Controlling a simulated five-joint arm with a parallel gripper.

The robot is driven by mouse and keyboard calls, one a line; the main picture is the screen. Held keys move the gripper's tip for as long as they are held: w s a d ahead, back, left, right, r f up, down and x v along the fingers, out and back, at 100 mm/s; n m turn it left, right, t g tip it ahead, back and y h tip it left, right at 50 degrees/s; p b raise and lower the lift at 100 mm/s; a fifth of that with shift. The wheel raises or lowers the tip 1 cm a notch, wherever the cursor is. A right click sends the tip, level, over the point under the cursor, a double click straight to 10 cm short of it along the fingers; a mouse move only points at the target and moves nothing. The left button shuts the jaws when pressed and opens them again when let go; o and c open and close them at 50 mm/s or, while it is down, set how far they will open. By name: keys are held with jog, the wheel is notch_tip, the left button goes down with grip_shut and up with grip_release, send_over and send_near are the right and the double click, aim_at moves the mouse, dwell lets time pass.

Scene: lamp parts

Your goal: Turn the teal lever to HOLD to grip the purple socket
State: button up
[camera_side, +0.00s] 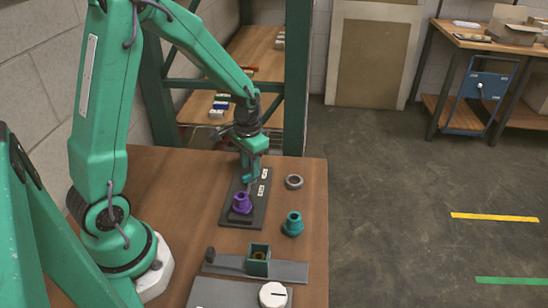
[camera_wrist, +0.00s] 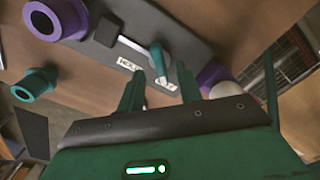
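The purple socket (camera_side: 242,203) stands upright at the near end of a dark plate (camera_side: 230,218) in the side view; a purple collar (camera_wrist: 55,18) at the upper left of the wrist view looks like the same part. The teal lever (camera_wrist: 158,58) sits on the plate between my two fingers as seen by the wrist camera. A HOLD label (camera_wrist: 130,62) lies left of it, and a second label is partly hidden by my fingers. My gripper (camera_wrist: 158,72) is open and empty, low over the plate's far half. I cannot tell whether a finger touches the lever.
A teal socket (camera_side: 292,224) and a grey ring (camera_side: 294,182) stand right of the plate. A grey fixture with a green box (camera_side: 258,261) and a white dial (camera_side: 273,294) are in front. Another purple part (camera_wrist: 212,75) with a white end is right of my fingers.

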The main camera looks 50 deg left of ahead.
jog(key=shift+f, duration=1.1)
grip_shut()
